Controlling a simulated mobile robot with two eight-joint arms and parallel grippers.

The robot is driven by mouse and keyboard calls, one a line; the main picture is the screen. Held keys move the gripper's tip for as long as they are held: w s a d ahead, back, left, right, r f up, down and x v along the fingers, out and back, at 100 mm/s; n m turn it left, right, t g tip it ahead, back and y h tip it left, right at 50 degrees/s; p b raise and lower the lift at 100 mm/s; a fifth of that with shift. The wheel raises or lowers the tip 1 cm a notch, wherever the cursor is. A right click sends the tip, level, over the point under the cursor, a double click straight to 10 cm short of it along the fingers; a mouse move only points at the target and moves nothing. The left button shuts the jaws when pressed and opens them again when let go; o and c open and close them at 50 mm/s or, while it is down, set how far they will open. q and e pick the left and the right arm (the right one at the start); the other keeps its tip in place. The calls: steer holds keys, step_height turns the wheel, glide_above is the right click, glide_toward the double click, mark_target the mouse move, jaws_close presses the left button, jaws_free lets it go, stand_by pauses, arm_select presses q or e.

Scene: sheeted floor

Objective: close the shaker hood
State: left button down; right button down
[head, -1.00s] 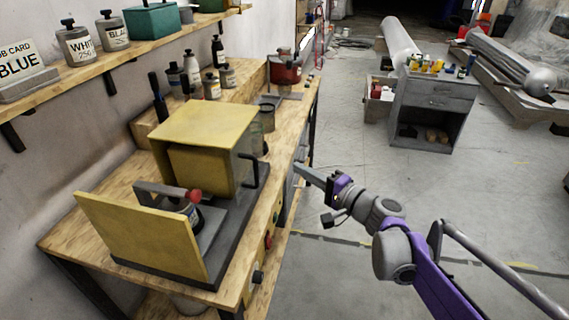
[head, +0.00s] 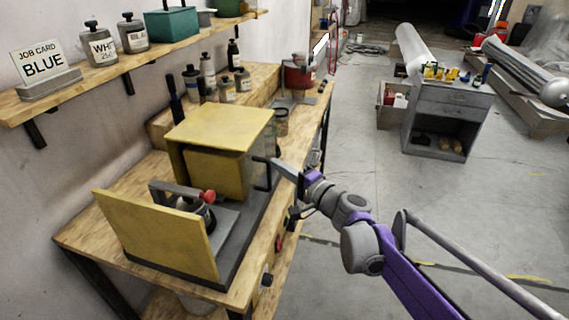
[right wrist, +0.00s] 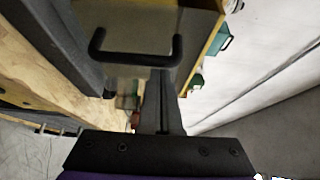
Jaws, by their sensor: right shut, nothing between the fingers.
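The shaker hood (head: 226,128) is a yellow box at the rear of the dark shaker base (head: 236,242) on the bench. A can (head: 196,212) under a clamp bar with a red knob (head: 208,196) is exposed between the hood and a yellow upright panel (head: 155,236). The black hood handle (head: 262,174) is on the hood's right side; it also shows in the right wrist view (right wrist: 135,58). My right gripper (head: 274,164) is shut and empty, its tips close beside the handle; whether they touch it I cannot tell. My left gripper is out of view.
Bottles (head: 207,70) and a red machine (head: 298,76) stand behind the hood on the wooden bench (head: 90,240). A grey cabinet (head: 450,110) stands at right; floor between is clear.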

steer(key=shift+s, duration=0.1)
